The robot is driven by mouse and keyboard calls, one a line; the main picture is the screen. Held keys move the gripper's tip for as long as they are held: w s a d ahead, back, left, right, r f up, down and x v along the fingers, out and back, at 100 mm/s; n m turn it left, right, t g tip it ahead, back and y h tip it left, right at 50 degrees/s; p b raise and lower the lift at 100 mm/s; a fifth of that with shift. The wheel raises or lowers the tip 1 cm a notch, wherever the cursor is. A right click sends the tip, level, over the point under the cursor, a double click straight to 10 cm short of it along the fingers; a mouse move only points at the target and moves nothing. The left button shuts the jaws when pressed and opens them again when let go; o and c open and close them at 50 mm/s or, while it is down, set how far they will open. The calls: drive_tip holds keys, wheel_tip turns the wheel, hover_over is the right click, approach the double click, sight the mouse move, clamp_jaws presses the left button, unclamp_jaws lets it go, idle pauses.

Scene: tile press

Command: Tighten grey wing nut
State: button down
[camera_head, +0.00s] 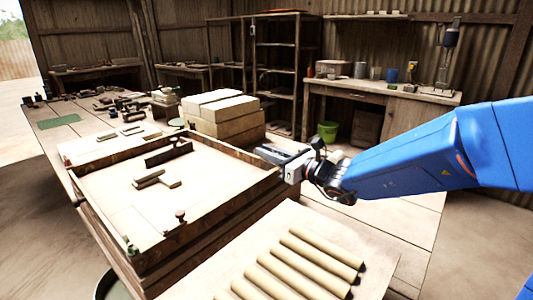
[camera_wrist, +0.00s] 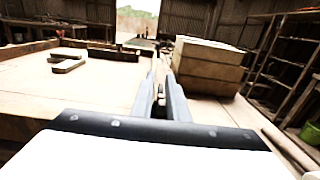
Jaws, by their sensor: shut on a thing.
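My gripper (camera_head: 268,153) is at the far right corner of the wooden press frame (camera_head: 225,222), its fingers level and pointing left across the rim. In the wrist view my gripper (camera_wrist: 160,84) has its two fingers close together around a small grey piece, the wing nut (camera_wrist: 160,98). The fingers hide most of the wing nut, and I cannot make out its wings or the bolt under it. In the head view the fingers cover it.
A brownish knob (camera_head: 180,216) and a greenish one (camera_head: 131,247) stand on the frame's near side. Loose wooden pieces (camera_head: 158,179) lie inside. Stacked pale blocks (camera_head: 225,117) stand close behind my gripper. Several clay rolls (camera_head: 305,256) lie on a board in front.

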drive_tip(key=c, duration=1.7)
unclamp_jaws()
drive_tip(key=shift+v, duration=8.7)
drive_tip(key=shift+r, duration=0.1)
